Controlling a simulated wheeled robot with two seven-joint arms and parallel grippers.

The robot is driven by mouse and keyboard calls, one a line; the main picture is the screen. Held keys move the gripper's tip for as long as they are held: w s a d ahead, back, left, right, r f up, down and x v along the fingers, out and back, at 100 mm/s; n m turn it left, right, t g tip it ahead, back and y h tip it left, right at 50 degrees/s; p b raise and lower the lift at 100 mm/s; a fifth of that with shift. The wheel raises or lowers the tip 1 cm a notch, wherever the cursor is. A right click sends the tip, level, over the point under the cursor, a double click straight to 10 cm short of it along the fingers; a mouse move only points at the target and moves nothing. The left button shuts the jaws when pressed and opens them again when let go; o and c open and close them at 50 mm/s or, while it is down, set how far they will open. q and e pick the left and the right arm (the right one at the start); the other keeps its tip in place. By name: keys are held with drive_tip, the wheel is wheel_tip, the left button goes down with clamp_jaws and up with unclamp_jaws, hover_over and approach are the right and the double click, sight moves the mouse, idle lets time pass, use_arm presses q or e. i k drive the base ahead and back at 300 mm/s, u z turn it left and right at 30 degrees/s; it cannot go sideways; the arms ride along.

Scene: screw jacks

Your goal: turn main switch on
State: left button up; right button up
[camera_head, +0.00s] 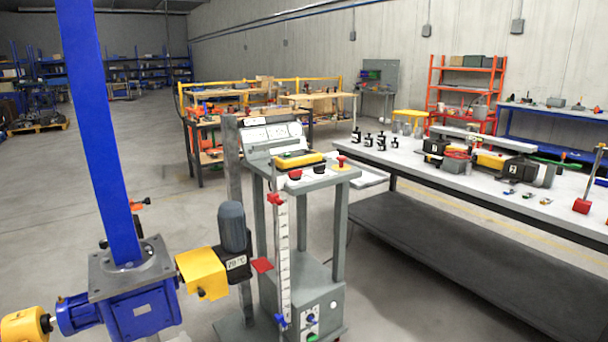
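A grey control stand (340,220) is in the middle of the view, with a sloping panel (274,133) at the top. Its top carries a red mushroom button on a yellow base (341,162), a red button (295,175), a black knob (320,169) and a yellow control box (298,160). A small switch with a pale plate (312,318) is on the front of the lower grey cabinet (325,290). I cannot tell which of these is the main switch, or its setting. Neither of my grippers is in view.
A blue screw jack (140,306) with a tall blue column (98,130) and a grey motor (232,228) stands at the left front. A long workbench (430,180) with parts is at the right. Open floor (90,190) lies behind the jack.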

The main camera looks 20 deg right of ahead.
sight(295, 175)
drive_tip(key=z, duration=0.65)
drive_tip(key=i, duration=0.65)
drive_tip(key=z, duration=0.75)
drive_tip(key=i, duration=0.85)
drive_tip(key=u, duration=0.75)
drive_tip(key=i, duration=0.55)
drive_tip(key=u, duration=0.6)
